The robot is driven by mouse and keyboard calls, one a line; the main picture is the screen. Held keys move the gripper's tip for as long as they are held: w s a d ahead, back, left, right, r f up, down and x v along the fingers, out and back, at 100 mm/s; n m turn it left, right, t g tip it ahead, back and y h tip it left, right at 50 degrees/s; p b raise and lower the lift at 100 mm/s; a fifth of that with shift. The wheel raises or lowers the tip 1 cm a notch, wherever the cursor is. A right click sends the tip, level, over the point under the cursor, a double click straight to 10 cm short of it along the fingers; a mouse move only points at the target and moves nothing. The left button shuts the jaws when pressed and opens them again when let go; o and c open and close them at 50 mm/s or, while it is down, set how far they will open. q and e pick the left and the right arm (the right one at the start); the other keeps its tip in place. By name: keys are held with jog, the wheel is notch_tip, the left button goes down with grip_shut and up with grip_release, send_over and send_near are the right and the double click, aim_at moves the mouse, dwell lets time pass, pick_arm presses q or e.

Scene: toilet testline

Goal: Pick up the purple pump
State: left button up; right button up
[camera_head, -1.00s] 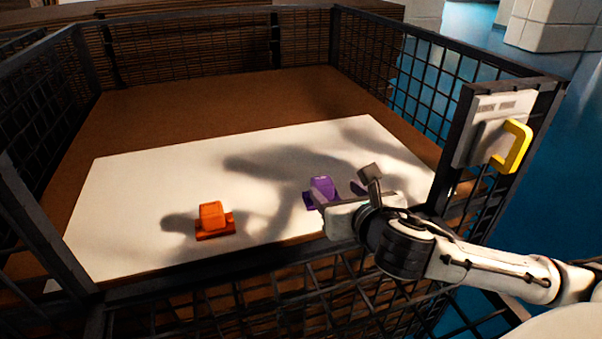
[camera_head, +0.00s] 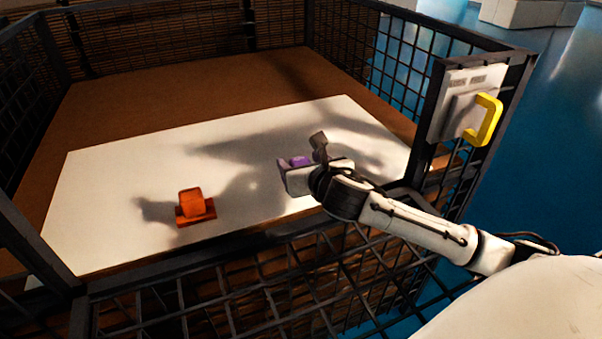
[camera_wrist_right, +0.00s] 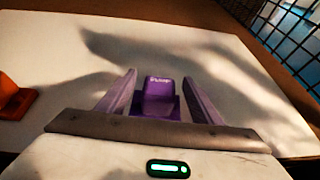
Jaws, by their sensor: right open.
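The purple pump (camera_head: 300,161) stands on the white board (camera_head: 110,190) inside the wire cage. In the head view it is partly hidden by my right gripper (camera_head: 299,152). In the right wrist view the purple pump (camera_wrist_right: 160,98) sits between the two fingers of the right gripper (camera_wrist_right: 160,82), with a gap on each side. The right gripper is open and holds nothing. My left gripper is not in view.
An orange part (camera_head: 193,207) stands on the board to the left, and its edge shows in the wrist view (camera_wrist_right: 14,98). The black cage's front rail (camera_head: 190,262) runs beneath my right arm. A yellow handle (camera_head: 487,120) is on the right post. The board's left side is clear.

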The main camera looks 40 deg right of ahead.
jog(key=c, duration=1.4)
jog(key=shift+c, duration=0.2)
jog(key=shift+r, duration=0.15)
